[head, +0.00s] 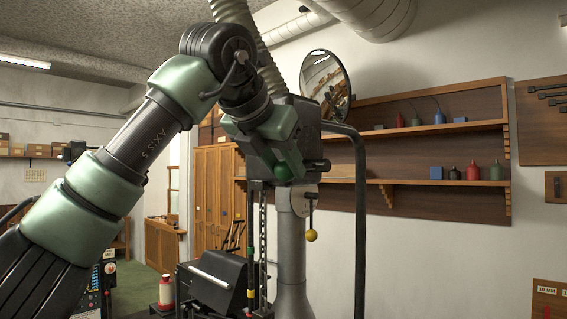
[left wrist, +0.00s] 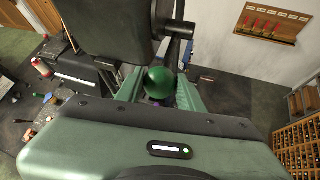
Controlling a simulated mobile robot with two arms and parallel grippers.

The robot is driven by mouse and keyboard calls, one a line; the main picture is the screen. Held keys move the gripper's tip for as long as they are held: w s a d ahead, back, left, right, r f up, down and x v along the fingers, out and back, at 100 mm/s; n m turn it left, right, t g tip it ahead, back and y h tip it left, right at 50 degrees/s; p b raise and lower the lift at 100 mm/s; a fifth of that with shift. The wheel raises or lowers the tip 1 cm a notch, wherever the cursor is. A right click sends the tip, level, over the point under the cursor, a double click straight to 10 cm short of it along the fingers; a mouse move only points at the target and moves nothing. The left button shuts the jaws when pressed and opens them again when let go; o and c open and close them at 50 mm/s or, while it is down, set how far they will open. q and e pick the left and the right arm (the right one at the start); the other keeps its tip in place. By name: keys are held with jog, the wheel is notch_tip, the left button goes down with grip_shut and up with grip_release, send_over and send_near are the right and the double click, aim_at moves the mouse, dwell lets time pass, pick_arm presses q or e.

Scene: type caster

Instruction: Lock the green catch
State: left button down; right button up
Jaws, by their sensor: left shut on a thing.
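The green catch shows as a round green knob (left wrist: 161,82) in the left wrist view, below a dark machine housing. In the head view the knob (head: 283,172) is small and partly covered by my gripper. My left gripper (head: 287,163) reaches the front of the dark grey machine head (head: 303,130). In the left wrist view its two green fingers stand on either side of the knob, shut on it. The catch's linkage behind the knob is hidden, so I cannot tell its position. My right gripper is not in view.
A grey column (head: 296,240) and a dark bent pipe (head: 360,220) stand close to the gripper. A round mirror (head: 325,85) is above. Wall shelves (head: 420,185) hold bottles, farther back.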

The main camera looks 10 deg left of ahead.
pick_arm(q)
jog(key=shift+r, duration=0.2)
dwell(0.3)
jog(key=c, duration=0.9)
grip_release()
jog(key=shift+c, duration=0.2)
jog(key=shift+o, duration=0.2)
jog(key=shift+s+a+r, duration=0.1)
jog(key=shift+s, duration=0.1)
jog(key=b+v, duration=0.2)
jog(key=v, duration=0.5)
jog(key=shift+r, duration=0.15)
